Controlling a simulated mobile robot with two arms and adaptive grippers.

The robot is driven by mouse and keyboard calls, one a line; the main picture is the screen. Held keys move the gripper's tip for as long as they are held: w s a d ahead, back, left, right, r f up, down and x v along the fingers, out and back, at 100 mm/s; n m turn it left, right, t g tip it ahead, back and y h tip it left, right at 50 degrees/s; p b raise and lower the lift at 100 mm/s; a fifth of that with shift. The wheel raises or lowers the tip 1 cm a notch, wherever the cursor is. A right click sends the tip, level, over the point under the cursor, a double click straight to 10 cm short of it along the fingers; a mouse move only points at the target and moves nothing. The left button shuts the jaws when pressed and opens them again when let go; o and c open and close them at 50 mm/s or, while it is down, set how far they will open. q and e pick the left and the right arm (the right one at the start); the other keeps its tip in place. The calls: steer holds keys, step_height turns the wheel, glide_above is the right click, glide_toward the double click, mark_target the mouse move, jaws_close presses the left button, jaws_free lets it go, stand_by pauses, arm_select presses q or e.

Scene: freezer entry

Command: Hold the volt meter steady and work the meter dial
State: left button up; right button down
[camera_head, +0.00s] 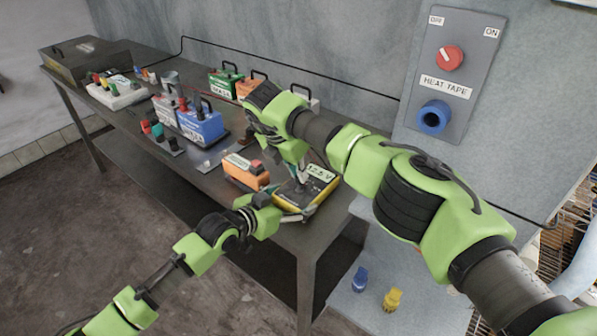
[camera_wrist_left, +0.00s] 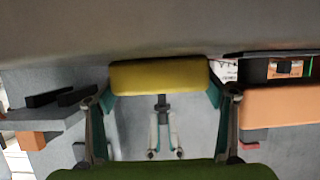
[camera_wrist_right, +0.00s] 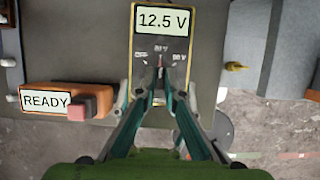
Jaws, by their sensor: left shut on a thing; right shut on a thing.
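The volt meter (camera_head: 318,190) is a yellow-edged, dark-faced box at the table's near right corner. Its display reads 12.5 V in the right wrist view (camera_wrist_right: 163,20). My left gripper (camera_head: 294,214) is shut on the meter's near side. In the left wrist view its fingers flank the yellow meter body (camera_wrist_left: 160,77).
An orange box (camera_head: 246,172) marked READY in the right wrist view stands left of the meter. Blue (camera_head: 201,122) and green (camera_head: 226,82) boxes stand farther back. The HEAT TAPE panel (camera_head: 455,75) is on the wall. Blue (camera_head: 360,280) and yellow (camera_head: 393,299) items lie lower right.

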arm_select(q)
steer(key=shift+f, duration=0.1)
arm_select(e)
steer(key=c, duration=2.1)
jaws_free()
steer(key=shift+c, duration=0.2)
steer(key=shift+r, duration=0.15)
steer(key=v, duration=1.1)
steer(key=shift+s+r, duration=0.15)
steer(key=shift+r, duration=0.2)
steer(key=shift+a, duration=0.1)
arm_select(q)
steer(key=o, duration=1.6)
steer(key=shift+o, duration=0.2)
steer(key=shift+o, duration=0.6)
